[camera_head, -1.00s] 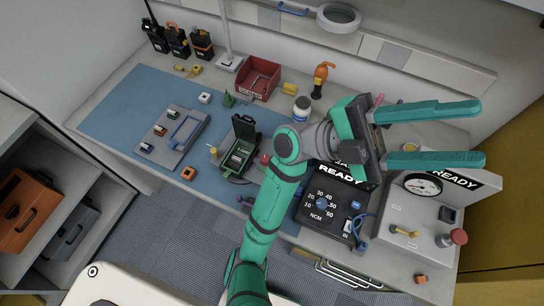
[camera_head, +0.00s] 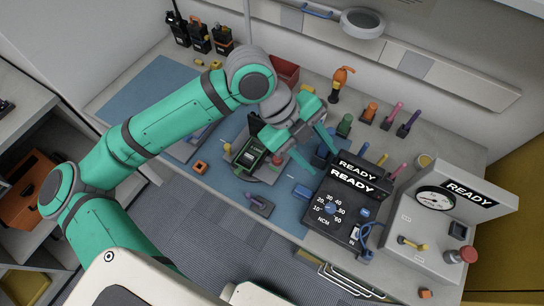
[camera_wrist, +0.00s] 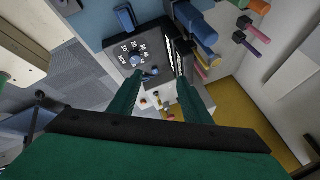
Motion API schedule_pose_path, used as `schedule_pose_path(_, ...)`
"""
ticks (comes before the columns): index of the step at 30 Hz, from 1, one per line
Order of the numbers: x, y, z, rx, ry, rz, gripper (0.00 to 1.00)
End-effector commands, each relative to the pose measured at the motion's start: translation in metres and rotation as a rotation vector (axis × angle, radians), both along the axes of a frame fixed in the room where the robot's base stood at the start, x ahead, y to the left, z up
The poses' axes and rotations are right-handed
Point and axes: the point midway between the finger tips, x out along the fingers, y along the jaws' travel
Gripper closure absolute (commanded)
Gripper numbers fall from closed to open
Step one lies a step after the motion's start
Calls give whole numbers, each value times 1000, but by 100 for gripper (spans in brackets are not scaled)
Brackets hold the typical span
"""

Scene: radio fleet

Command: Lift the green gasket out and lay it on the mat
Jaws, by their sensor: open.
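The blue mat (camera_head: 146,86) covers the left and middle of the bench. A dark green radio case (camera_head: 247,157) stands open on it in the head view, with its raised lid partly hidden behind my arm. I cannot make out the green gasket. My gripper (camera_head: 321,160) is open and empty, above the bench to the right of the case and close to the black READY box (camera_head: 335,207). In the wrist view, the two green fingers of my gripper (camera_wrist: 158,88) are spread, with the box beyond them.
A gauge unit (camera_head: 422,225) stands at the right end. Several coloured-handled tools, including a green one (camera_head: 345,126), stand along the back. A red bin (camera_head: 284,72) is partly behind my arm. An orange block (camera_head: 200,167) and grey-purple holder (camera_head: 259,204) sit near the front edge.

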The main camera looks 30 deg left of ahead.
Motion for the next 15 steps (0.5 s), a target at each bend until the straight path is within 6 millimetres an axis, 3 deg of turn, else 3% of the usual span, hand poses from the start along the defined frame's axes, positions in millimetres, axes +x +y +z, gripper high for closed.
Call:
schedule_pose_path(1,-4,30,-9,89,38,61,56)
schedule_pose_path(6,-24,116,-28,329,152,248,56)
schedule_pose_path(10,-42,162,-32,453,211,354,56)
schedule_pose_path(15,-54,191,-34,530,248,422,56)
